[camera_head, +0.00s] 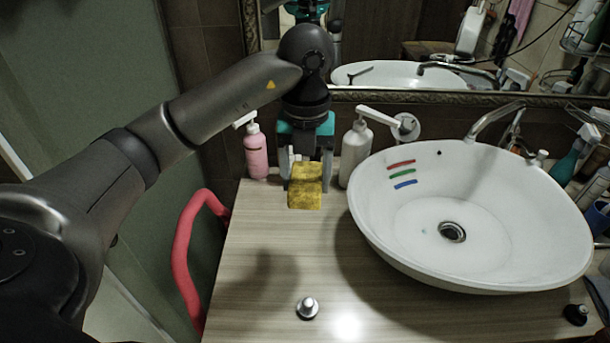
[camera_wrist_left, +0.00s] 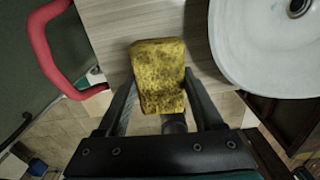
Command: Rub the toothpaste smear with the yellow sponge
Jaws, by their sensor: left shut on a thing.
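The yellow sponge (camera_head: 305,198) is held by my left gripper (camera_head: 306,172), left of the basin near the back of the counter. The sponge (camera_wrist_left: 158,76) also shows between the two fingers in the left wrist view. The white oval basin (camera_head: 400,240) stands on the counter to the right of the sponge, apart from it. The toothpaste smear (camera_head: 403,174) is red, green and blue stripes on the basin's inner upper left wall. I cannot tell exactly how high the sponge is above the counter. My right gripper is not in view.
A pink pump bottle (camera_head: 256,152) stands left of my gripper, and a white pump bottle (camera_head: 354,152) close on its right. A small metal knob (camera_head: 307,307) sits on the wooden counter (camera_head: 260,270). A red rail (camera_head: 182,255) runs along the left. The front left counter is mostly clear.

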